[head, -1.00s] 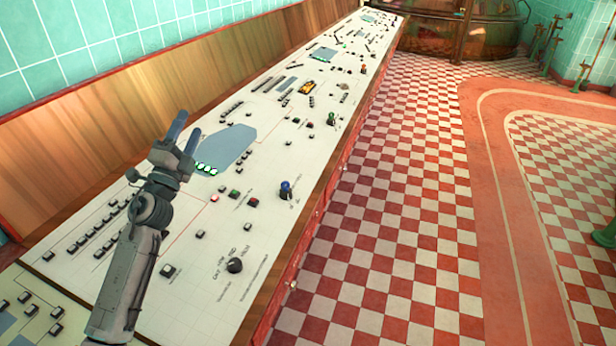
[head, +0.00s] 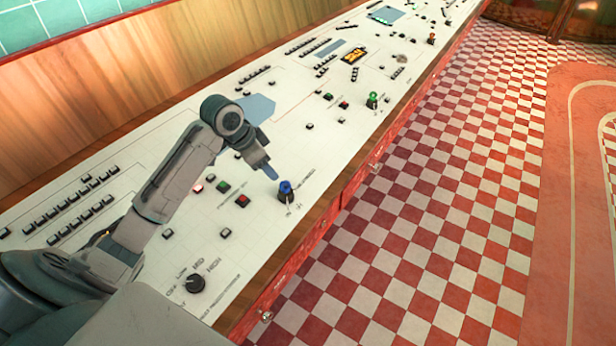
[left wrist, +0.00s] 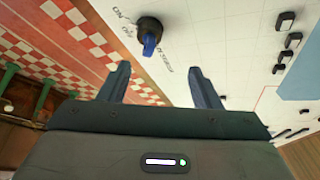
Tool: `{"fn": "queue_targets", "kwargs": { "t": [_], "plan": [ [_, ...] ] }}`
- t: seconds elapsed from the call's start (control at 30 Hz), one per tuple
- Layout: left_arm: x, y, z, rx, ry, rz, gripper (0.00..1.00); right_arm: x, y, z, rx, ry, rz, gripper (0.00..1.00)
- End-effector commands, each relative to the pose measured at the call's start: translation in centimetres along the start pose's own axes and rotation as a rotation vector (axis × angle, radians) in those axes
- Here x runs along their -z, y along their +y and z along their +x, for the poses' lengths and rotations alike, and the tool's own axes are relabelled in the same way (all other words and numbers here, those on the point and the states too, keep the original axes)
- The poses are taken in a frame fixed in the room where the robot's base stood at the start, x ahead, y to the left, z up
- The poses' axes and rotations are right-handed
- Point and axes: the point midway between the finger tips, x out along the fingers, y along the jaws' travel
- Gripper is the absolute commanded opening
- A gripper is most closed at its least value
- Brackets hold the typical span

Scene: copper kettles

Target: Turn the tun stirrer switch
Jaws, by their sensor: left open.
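A rotary switch with a blue handle (head: 286,190) on a black base stands on the white console, near its floor-side edge. In the left wrist view the same blue-handled switch (left wrist: 149,42) lies ahead of the fingers, with ON and OFF marks beside it and a label too small to read surely. My left gripper (head: 268,172) is open and empty, just left of the blue handle in the head view. In the left wrist view its two fingers (left wrist: 160,85) are spread, with the switch beyond their tips and apart from them. My right gripper is not in view.
A black knob (head: 195,283) marked OFF, LOW, MID, HIGH sits nearer on the console (head: 270,222). Green (head: 223,187) and red (head: 242,201) buttons lie left of the blue switch. A green-handled switch (head: 373,100) stands farther along. The checkered floor (head: 420,200) is clear.

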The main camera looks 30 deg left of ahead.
Motion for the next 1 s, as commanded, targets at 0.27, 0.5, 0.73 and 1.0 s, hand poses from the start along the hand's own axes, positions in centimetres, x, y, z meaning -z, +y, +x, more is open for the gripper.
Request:
{"fn": "queue_targets", "kwargs": {
  "t": [0.27,0.5,0.73,1.0],
  "plan": [
    [-0.8,1.3,1.5,-0.065,-0.038,0.012,0.58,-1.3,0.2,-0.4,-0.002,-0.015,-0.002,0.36],
    [-1.0,1.5,6.0,-0.063,-0.037,0.012,0.58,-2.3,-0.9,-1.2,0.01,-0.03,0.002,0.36],
    [-1.1,1.7,9.4,-0.061,-0.037,0.012,0.58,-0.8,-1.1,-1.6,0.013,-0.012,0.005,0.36],
    [-1.2,1.7,10.6,-0.057,-0.037,0.015,0.58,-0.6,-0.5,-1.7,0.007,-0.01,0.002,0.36]
  ]
}}
